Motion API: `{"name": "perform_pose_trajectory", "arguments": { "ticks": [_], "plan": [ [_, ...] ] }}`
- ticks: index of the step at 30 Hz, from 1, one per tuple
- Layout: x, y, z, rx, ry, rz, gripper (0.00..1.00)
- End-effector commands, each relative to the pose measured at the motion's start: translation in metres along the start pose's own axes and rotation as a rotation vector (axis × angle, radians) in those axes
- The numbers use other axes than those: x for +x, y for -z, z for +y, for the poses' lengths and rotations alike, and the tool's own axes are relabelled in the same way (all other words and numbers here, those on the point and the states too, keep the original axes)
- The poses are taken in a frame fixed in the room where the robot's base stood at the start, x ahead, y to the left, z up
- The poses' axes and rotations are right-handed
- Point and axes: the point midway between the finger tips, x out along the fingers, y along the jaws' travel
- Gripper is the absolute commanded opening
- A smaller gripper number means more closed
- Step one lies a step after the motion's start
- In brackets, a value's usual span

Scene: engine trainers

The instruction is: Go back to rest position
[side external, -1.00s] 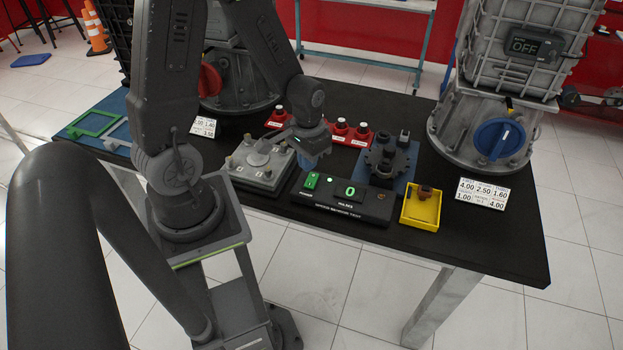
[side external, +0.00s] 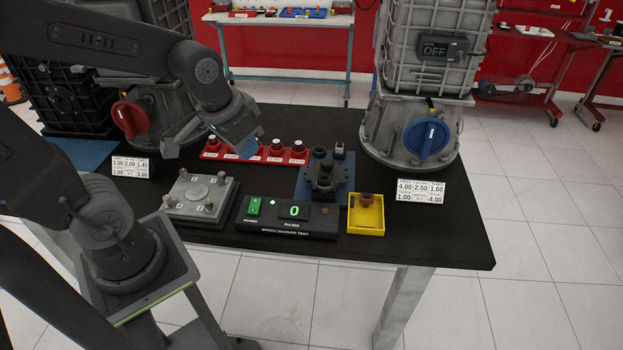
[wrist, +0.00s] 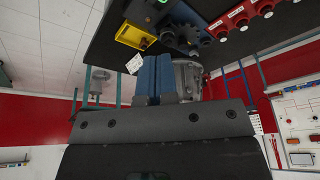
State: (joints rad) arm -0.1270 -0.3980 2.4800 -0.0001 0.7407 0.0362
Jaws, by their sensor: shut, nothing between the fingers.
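My gripper (side external: 247,149) hangs above the table, in front of the row of red button boxes and behind the grey plate fixture. Its blue fingers are only partly visible there. In the wrist view my gripper (wrist: 157,57) shows its two blue fingers side by side, shut with nothing between them. My forearm reaches across the upper left of the side view and bends down at the wrist.
Two large housings stand behind.

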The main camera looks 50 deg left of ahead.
Motion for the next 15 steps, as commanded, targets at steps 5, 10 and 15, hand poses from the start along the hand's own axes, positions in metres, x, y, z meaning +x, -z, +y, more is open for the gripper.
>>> {"name": "perform_pose_trajectory", "arguments": {
  "ticks": [5, 10, 15],
  "plan": [
    [-0.050, -0.016, 0.019, 0.055, -0.028, 0.116, 0.00],
    [-0.071, -0.028, 0.025, 0.078, -0.044, 0.164, 0.00],
    [-0.076, -0.031, 0.027, 0.082, -0.048, 0.173, 0.00]
  ]
}}
